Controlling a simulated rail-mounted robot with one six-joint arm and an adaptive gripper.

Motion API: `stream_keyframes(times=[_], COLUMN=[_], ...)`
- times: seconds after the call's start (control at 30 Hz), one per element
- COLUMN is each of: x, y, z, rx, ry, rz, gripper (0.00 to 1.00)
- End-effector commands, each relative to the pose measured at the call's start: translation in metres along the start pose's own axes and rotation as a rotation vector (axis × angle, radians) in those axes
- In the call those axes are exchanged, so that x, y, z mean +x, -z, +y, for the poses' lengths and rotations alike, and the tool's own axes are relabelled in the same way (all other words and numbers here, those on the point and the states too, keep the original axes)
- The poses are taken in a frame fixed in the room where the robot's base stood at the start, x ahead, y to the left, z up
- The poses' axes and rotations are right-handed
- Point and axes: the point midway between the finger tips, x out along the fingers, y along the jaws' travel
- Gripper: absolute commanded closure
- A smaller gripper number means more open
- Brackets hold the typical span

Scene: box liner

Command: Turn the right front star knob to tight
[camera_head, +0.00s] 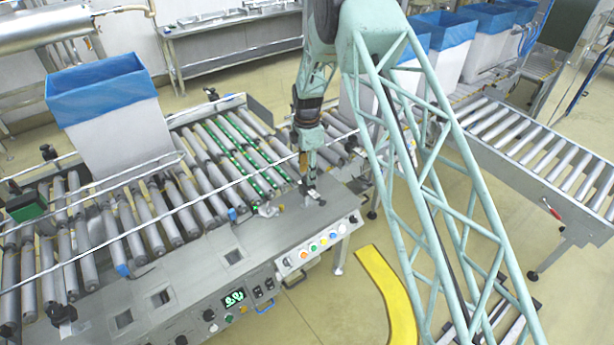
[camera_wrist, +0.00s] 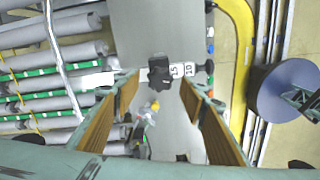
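The black star knob (camera_wrist: 160,72) shows in the wrist view on a white scale strip (camera_wrist: 182,70) with numbers on it. My gripper (camera_wrist: 159,84) is open, its two wood-coloured finger pads on either side of the knob in the picture. I see no contact, and the gap in depth is unclear. In the head view my gripper (camera_head: 310,181) points down over the machine's front right corner. There it covers most of the knob area. A small black end piece (camera_wrist: 208,66) sits at the right end of the strip. The knob's tightness cannot be read.
A small bracket with a yellow tip (camera_wrist: 152,106) lies close below the knob in the wrist view. The roller conveyor (camera_head: 150,215) is to the left, with a blue-lined white box (camera_head: 118,135) on it. Coloured buttons (camera_head: 313,247) line the front panel. A thin rail crosses above the rollers.

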Motion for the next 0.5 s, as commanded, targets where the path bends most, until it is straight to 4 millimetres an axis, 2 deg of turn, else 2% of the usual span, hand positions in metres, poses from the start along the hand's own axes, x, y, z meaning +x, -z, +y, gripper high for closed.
stream_keyframes(times=[0.2, 0.5], x=[0.013, 0.016], y=[0.000, 0.000], z=[0.000, 0.000], rx=[0.000, 0.000], ry=[0.000, -0.001], rz=[0.000, 0.000], gripper=[0.61, 0.61])
